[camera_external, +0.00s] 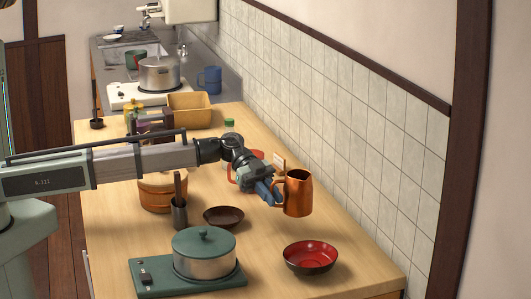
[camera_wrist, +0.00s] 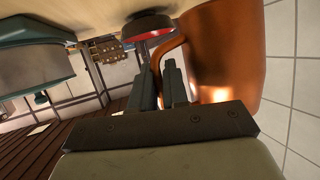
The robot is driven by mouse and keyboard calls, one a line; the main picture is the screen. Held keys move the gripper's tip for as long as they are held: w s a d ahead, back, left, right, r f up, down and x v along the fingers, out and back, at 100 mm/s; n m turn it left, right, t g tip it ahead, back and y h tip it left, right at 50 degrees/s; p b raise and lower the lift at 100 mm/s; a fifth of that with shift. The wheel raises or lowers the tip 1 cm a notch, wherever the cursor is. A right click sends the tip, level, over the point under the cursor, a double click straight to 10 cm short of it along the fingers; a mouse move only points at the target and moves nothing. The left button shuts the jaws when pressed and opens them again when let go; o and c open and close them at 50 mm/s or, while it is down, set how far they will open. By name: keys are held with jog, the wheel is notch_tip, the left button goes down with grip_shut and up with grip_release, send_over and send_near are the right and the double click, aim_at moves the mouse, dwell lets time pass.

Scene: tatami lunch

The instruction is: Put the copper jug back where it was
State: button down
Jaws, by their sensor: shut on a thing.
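The copper jug (camera_external: 299,196) is upright at the right side of the counter, near the tiled wall. Its handle faces left, toward my gripper (camera_external: 271,192). My gripper is shut on the jug's handle. In the wrist view the fingers (camera_wrist: 160,85) sit at the handle, and the jug's body (camera_wrist: 226,45) fills the upper right. I cannot tell whether the jug's base touches the counter.
A red-inside bowl (camera_external: 310,256) stands in front of the jug. A brown dish (camera_external: 223,216) and a lidded pot (camera_external: 204,254) on a green burner (camera_external: 143,287) are to the left. A red object (camera_external: 257,154) is behind the gripper. Bare counter (camera_external: 265,235) lies between bowl and dish.

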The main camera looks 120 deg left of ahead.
jog(key=shift+f, duration=2.8)
jog(key=c, duration=1.1)
grip_release()
jog(key=shift+f, duration=0.1)
jog(key=v, duration=0.5)
jog(key=shift+s, duration=0.15)
jog(key=shift+r, duration=3.65)
